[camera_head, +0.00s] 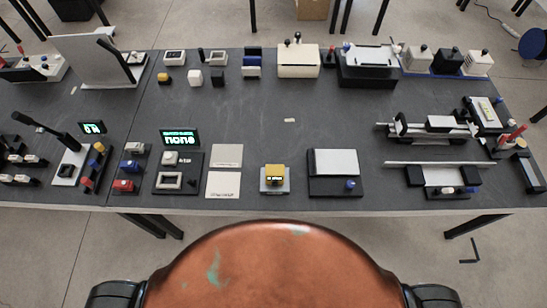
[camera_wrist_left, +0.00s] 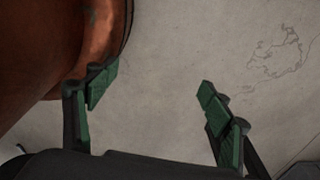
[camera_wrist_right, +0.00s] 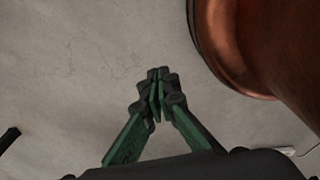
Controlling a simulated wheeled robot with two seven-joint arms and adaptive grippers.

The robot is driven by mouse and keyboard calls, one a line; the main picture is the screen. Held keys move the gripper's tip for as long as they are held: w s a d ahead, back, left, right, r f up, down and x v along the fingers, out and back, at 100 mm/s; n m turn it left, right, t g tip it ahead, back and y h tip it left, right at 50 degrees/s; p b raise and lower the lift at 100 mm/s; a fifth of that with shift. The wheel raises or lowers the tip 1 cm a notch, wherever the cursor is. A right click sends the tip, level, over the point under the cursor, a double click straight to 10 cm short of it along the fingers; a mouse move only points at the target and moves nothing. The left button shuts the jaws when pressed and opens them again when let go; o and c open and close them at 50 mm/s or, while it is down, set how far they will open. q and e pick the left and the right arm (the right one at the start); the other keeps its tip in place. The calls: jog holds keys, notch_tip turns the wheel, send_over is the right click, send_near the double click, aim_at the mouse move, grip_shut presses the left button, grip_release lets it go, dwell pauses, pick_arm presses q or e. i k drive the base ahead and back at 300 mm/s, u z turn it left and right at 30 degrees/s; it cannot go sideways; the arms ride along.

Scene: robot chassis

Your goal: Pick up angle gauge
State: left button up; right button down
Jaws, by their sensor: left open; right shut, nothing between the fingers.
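A small yellow block with a dark display (camera_head: 274,173) sits on a grey base near the table's front edge, at the middle of the head view. It looks most like the angle gauge, but I cannot tell for sure. My left gripper (camera_wrist_left: 155,82) is open and empty over bare floor in the left wrist view. My right gripper (camera_wrist_right: 158,85) is shut with its fingertips together and nothing between them, also over floor. Both grippers are away from the table; the head view shows no fingers.
The dark table (camera_head: 330,130) holds several instruments along its back, left and right. A black block with a light top (camera_head: 336,162) stands right of the yellow block, and pale square plates (camera_head: 224,183) lie left of it. The table's middle is mostly clear.

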aim_at(274, 173)
jog(key=z, duration=0.6)
jog(key=k, duration=1)
jog(key=u, duration=1.05)
jog(key=i, duration=0.55)
